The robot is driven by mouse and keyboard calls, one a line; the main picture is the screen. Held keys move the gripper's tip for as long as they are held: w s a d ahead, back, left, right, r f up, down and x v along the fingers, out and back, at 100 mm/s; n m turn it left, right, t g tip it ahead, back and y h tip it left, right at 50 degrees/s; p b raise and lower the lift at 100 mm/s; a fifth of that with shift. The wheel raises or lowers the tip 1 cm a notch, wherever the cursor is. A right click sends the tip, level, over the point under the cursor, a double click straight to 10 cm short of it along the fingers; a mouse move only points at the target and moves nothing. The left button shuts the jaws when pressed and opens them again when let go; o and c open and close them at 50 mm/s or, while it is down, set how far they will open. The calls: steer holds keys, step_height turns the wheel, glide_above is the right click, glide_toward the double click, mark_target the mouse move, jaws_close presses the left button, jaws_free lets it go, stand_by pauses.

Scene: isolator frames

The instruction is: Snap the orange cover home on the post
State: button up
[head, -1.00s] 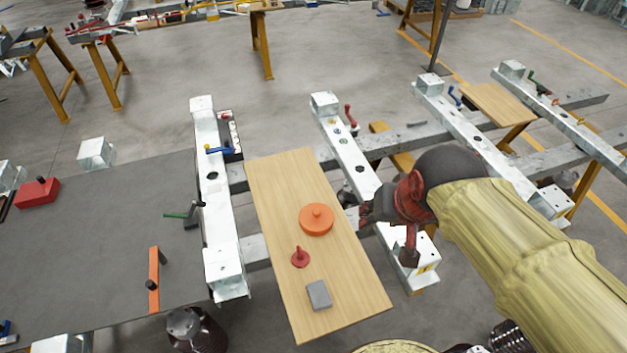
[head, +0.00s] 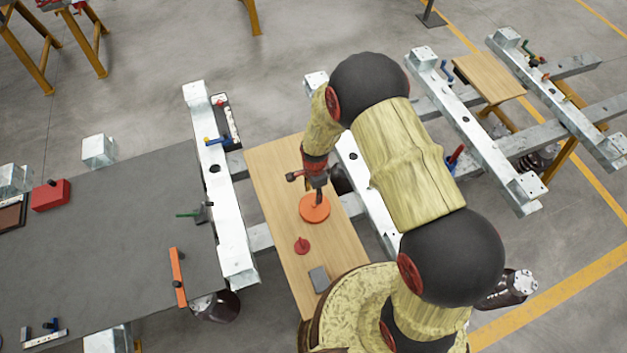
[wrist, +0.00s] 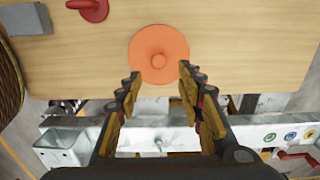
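The orange cover (head: 314,209) is a round disc with a small knob on top. It lies on the wooden board (head: 272,165), and it also shows in the wrist view (wrist: 158,54). A red post (head: 302,245) on a round base stands on the board, nearer to me than the cover; its base shows at the top left of the wrist view (wrist: 93,8). My gripper (wrist: 160,82) is open, with its two fingers apart and nothing between them. In the wrist view the fingertips reach the cover's near edge; I cannot tell whether they touch it.
A grey block (head: 319,279) lies on the board near the post. White metal beams (head: 219,190) run along both sides of the board. A dark table (head: 110,240) with a red box (head: 51,195) is at the left. Bare board surrounds the cover.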

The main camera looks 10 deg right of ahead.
mark_target(315, 205)
step_height(315, 205, down, 10)
steer(key=b, duration=0.6)
steer(key=shift+s+f+b, duration=0.15)
steer(key=shift+f+b, duration=0.1)
steer(key=shift+b, duration=0.1)
steer(key=shift+s+f, duration=0.25)
steer(key=shift+f, duration=0.2)
steer(key=o, duration=0.5)
steer(key=shift+w+r, duration=0.1)
steer(key=shift+r, duration=0.05)
steer(key=c, duration=1.4)
jaws_close()
steer(key=shift+w, duration=0.2)
steer(key=shift+r, duration=0.1)
steer(key=shift+r+p, duration=2.4)
steer(key=shift+r, duration=1.6)
